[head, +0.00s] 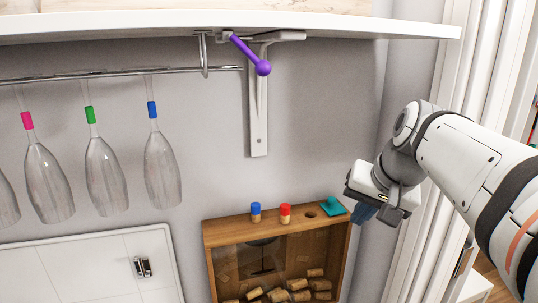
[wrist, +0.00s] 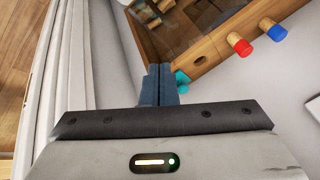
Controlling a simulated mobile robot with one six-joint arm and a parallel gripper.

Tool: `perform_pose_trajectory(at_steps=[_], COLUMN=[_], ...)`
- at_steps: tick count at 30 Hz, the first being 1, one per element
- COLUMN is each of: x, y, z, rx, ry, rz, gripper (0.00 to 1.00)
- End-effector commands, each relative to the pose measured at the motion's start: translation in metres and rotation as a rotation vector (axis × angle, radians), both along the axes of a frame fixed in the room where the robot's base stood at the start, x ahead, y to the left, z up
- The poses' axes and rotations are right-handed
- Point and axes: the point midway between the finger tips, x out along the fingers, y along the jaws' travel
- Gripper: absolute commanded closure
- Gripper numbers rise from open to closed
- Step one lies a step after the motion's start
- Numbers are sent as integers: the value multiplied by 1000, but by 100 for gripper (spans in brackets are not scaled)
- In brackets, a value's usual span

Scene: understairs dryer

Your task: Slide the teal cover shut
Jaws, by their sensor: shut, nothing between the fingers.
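The teal cover (head: 334,207) lies at the right end of the wooden box's top and has a small raised knob. It sits beside a round open hole (head: 310,214) in that top, which is uncovered. In the wrist view the cover (wrist: 182,79) is partly hidden behind my fingers, and the hole (wrist: 200,61) shows clear. My gripper (head: 362,214) is shut and empty, just right of the cover. Its blue fingertips (wrist: 159,70) are together in the wrist view. I cannot tell whether they touch the cover.
The wooden box (head: 226,232) has a clear front with corks inside. A red-topped cork (head: 285,213) and a blue-topped cork (head: 256,212) stand in its top, left of the hole. Glasses (head: 104,176) hang from a rail at left. A purple lever (head: 250,54) hangs under the shelf (head: 200,24).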

Motion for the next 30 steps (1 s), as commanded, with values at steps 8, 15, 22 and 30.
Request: perform_pose_trajectory(at_steps=[8,15,22,30], x=[-76,-99,-24,75], y=[38,43,38,36], z=[-129,-161,-75,22], rx=[-201,-278,-285,-283], ry=[143,176,170,130], rz=[231,319,138,-143], gripper=[100,90,71,59])
